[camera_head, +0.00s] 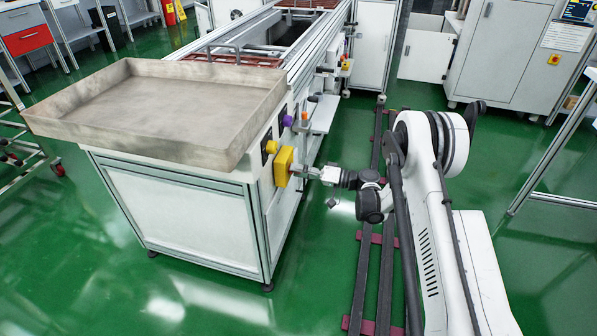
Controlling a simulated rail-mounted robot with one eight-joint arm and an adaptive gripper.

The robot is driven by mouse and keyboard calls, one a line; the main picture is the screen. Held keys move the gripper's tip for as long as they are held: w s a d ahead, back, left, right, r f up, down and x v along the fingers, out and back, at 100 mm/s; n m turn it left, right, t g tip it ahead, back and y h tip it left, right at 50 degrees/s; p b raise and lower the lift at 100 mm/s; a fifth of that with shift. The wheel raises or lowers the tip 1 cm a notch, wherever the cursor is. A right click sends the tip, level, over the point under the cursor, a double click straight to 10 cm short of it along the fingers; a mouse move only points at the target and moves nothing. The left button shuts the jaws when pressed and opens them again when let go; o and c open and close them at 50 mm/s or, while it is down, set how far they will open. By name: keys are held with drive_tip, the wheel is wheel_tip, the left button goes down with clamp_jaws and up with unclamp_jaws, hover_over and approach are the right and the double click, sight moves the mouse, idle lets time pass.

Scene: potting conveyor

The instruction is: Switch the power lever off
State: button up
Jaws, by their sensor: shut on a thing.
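A yellow switch box (284,166) is mounted on the side of the white conveyor cabinet, near its front corner. My gripper (310,173) is right beside the box, reaching in from the right, and is shut on the power lever at the box's outer face. The lever is small in this view and mostly hidden by the fingers, so I cannot tell its exact angle.
A grey tray (150,95) overhangs the cabinet top, left of the box. Purple (287,121) and orange (304,116) knobs are on the panel behind it. Rails (372,265) run along the green floor. A grey-white cabinet (505,50) stands back right.

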idle(0.4)
drive_tip(key=o, duration=1.2)
drive_tip(key=shift+c, duration=0.2)
drive_tip(key=shift+d, duration=0.15)
drive_tip(key=v, duration=1.1)
drive_tip(key=shift+d, duration=0.4)
drive_tip(key=shift+s, duration=0.15)
